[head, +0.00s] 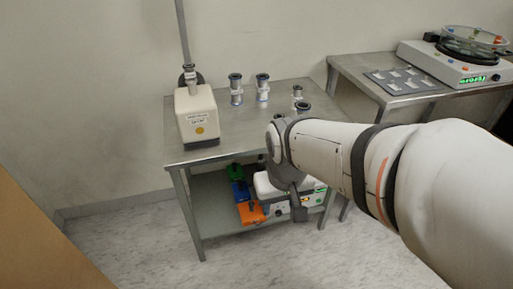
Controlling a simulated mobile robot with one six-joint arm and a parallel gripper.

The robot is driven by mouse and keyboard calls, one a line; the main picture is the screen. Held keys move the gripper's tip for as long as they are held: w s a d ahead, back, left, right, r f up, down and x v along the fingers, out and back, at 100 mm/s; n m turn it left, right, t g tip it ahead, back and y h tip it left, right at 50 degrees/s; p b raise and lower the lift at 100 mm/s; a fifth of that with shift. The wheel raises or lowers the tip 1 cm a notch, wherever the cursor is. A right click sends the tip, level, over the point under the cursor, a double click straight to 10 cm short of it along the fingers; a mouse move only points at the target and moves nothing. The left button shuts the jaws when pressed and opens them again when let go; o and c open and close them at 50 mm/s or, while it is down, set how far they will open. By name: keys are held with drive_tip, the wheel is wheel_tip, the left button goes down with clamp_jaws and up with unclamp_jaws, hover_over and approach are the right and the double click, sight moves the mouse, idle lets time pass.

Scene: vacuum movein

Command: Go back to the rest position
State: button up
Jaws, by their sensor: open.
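My gripper (297,208) hangs at the end of my white arm, in front of the steel table's (215,158) front edge. It is open, and I see nothing held in it. My arm reaches in from the right and hides the table's right front part. A white pump box (198,117) stands at the table's left, with a metal fitting and a vertical pipe above it. Two upright metal fittings (236,90) (262,88) stand at the back middle. Another metal fitting (297,94) stands to their right, and one (303,107) is partly hidden by my arm.
The lower shelf holds green (234,171), blue (240,190) and orange (250,212) items and a white device (268,190) behind my gripper. A side table (350,72) at right bears a grey tray (402,81) and a white machine (440,65). Floor at left front is clear.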

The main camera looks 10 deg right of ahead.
drive_tip(key=shift+s+g, duration=0.3)
drive_tip(key=shift+s, duration=0.3)
drive_tip(key=shift+r, duration=0.15)
wheel_tip(320, 180, up, 22)
drive_tip(key=t+p, duration=0.1)
drive_tip(key=p, duration=1.9)
drive_tip(key=shift+r, duration=0.1)
